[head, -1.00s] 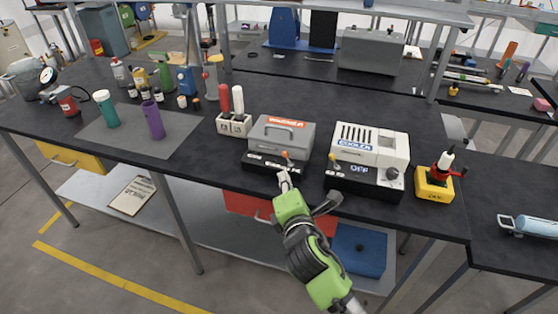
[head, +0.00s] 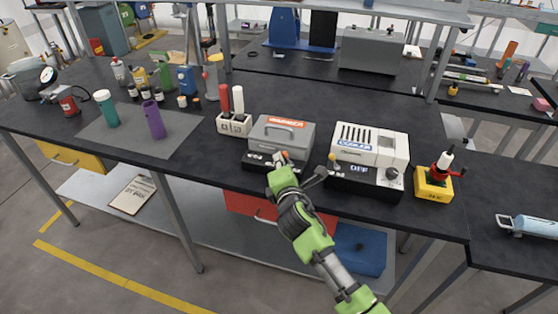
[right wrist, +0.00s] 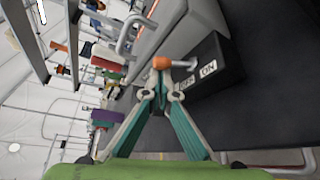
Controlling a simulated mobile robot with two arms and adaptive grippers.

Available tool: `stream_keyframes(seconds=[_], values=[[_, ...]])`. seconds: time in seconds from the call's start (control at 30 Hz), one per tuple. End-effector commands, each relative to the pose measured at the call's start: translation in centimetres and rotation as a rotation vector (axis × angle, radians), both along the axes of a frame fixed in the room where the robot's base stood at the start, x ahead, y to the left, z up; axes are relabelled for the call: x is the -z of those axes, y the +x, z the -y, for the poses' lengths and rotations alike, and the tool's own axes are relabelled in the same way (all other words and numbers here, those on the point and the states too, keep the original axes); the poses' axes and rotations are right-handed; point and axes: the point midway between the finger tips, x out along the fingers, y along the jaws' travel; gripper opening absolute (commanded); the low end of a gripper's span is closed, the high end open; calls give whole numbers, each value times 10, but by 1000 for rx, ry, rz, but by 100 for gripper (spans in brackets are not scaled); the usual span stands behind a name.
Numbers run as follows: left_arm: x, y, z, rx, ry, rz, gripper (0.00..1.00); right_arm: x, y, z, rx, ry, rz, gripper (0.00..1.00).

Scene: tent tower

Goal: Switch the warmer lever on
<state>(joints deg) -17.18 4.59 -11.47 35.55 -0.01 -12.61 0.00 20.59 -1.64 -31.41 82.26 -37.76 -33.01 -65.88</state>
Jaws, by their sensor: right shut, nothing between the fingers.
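The warmer (head: 282,133) is a grey box with a handle on top and an orange label, on a black base at the front of the dark bench. Its lever has an orange knob (right wrist: 161,62), on a short metal shaft in the right wrist view. An ON label (right wrist: 208,69) and a second label, hard to read, are on the black base beside the lever. My right gripper (right wrist: 160,92) is shut and empty, with its fingertips right at the knob; I cannot tell whether they touch. In the head view the gripper partly hides the lever. My left gripper is out of view.
The white cooler (head: 370,146), with an OFF label and its own lever, stands right of the warmer. A holder (head: 234,126) with red and white handles stands left. A yellow block with a red valve (head: 436,180) is at the right. Clear bench lies behind the warmer.

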Motion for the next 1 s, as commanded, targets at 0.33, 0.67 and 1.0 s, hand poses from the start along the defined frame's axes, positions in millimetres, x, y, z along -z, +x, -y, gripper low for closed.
stream_keyframes(seconds=[0.33,0.67,1.0], values=[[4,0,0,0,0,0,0,1,-1,1,0,20,6,0],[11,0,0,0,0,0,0,-1,-1,2,0,76,25,0],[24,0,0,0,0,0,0,-1,-2,5,1,148,49,0]])
